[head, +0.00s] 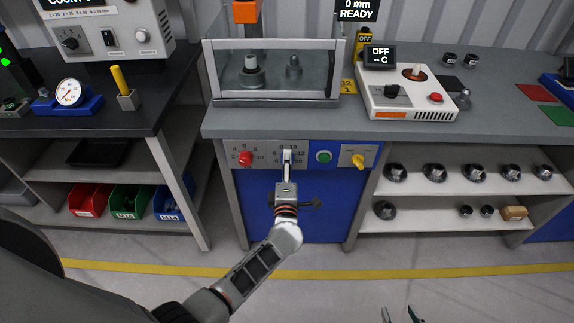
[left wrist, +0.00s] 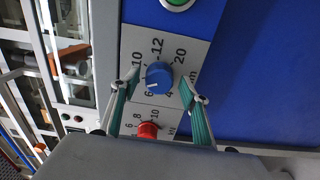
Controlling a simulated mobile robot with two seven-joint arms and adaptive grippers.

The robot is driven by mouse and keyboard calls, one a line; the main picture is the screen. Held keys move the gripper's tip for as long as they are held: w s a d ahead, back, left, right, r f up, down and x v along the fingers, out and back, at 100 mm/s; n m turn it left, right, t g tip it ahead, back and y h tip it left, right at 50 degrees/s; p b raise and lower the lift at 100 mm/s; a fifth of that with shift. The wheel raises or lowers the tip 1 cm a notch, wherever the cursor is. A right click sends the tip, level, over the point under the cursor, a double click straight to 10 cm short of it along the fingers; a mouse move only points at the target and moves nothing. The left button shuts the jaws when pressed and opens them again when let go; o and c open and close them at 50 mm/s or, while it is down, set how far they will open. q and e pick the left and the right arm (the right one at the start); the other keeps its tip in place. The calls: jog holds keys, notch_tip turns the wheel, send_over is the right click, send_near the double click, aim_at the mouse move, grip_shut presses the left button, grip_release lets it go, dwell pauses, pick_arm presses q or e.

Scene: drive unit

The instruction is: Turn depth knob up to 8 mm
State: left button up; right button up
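The depth knob is the blue one (left wrist: 159,75) in the left wrist view, on a grey plate (left wrist: 137,35) numbered around it, including 6, 10, 12 and 20. Its white mark points toward the lower left, near the 6; the 8 is not readable behind a fingertip. My left gripper (left wrist: 159,88) is open, with one green finger on either side of the knob and gaps to it. In the head view my left gripper (head: 287,165) covers the knob. My right gripper (head: 401,313) is at the bottom edge of the head view, fingertips apart and empty.
A red knob (head: 245,158) is left of the blue one; a green button (head: 323,156) and yellow switch (head: 358,161) are to the right. A glass-fronted press (head: 270,99) stands above. The display (head: 357,10) reads 0 mm READY. The floor in front is open.

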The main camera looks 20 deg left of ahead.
pick_arm(q)
jog(key=v, duration=1.2)
jog(key=shift+s+r, duration=0.1)
dwell(0.4)
jog(key=s+d+f+m+g+h, duration=0.2)
jog(key=s+f+m+h, duration=0.2)
jog(key=s+m+h, duration=0.95)
jog(key=s+a+f+m+g+y, duration=0.4)
jog(key=s+a+f+m+y, duration=0.1)
jog(key=m, duration=0.7)
jog(key=shift+s+a+f+g+y, duration=0.35)
jog(key=shift+s+a+f, duration=0.2)
jog(key=shift+s+f, duration=0.4)
